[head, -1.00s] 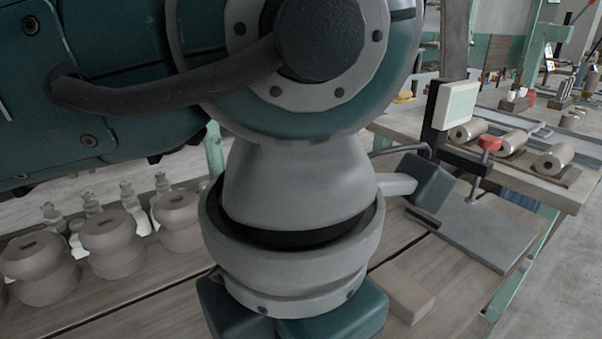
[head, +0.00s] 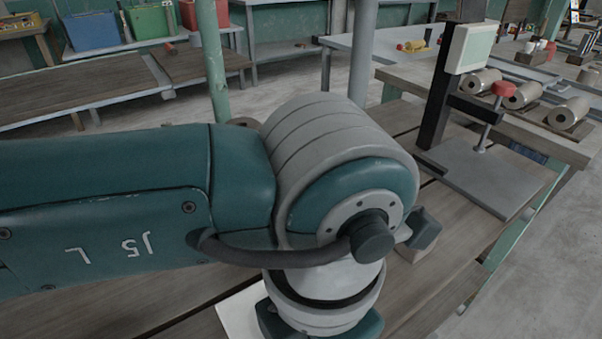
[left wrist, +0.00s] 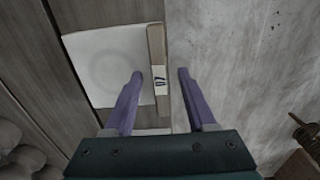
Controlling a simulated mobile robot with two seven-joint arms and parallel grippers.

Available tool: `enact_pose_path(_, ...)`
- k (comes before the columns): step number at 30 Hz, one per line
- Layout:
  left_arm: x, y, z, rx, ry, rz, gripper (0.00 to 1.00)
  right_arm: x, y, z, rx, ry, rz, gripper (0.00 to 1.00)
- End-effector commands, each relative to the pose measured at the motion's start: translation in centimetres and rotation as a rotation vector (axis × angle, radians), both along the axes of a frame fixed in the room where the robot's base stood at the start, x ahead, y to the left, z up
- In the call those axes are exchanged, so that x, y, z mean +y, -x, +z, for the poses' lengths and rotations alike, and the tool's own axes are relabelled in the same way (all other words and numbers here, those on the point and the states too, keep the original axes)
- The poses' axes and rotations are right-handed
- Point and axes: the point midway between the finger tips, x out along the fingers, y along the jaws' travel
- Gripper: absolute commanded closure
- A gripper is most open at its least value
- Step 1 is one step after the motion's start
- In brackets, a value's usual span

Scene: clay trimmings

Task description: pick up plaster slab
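The plaster slab (left wrist: 100,68) is a pale, square plate with a faint round mark, lying flat on the planks in the left wrist view. A tan strip (left wrist: 156,50) with a small marked label runs along its right edge. My left gripper (left wrist: 160,74) is open, its two purple fingers apart. The left finger is over the slab and the right finger is beyond the strip; contact cannot be told. In the head view, a pale corner (head: 238,312), apparently the slab, shows beside my left wrist, which hides the rest. My right gripper is out of view.
A grey stand (head: 478,180) with a post and red knob is to the right. Grey cylinders (head: 522,95) lie farther back. Bare grey floor (left wrist: 240,60) lies right of the slab.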

Motion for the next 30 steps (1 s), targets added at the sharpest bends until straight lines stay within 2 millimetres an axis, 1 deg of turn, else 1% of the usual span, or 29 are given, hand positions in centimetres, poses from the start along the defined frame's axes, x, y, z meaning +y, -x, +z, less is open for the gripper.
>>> enact_pose_path(1,0.00,0.00,0.02,0.000,0.000,0.000,0.50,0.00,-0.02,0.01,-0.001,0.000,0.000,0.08)
enact_pose_path(2,0.00,0.00,0.02,0.000,0.000,0.000,0.54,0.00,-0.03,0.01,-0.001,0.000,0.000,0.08)
enact_pose_path(14,0.01,0.00,0.04,0.000,0.000,0.000,0.99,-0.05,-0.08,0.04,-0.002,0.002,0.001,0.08)
enact_pose_path(15,0.01,0.00,0.04,0.000,0.000,0.000,1.00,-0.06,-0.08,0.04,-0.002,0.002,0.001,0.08)
enact_pose_path(30,0.01,0.01,0.05,0.000,0.000,0.000,1.00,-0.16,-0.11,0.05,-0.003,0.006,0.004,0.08)
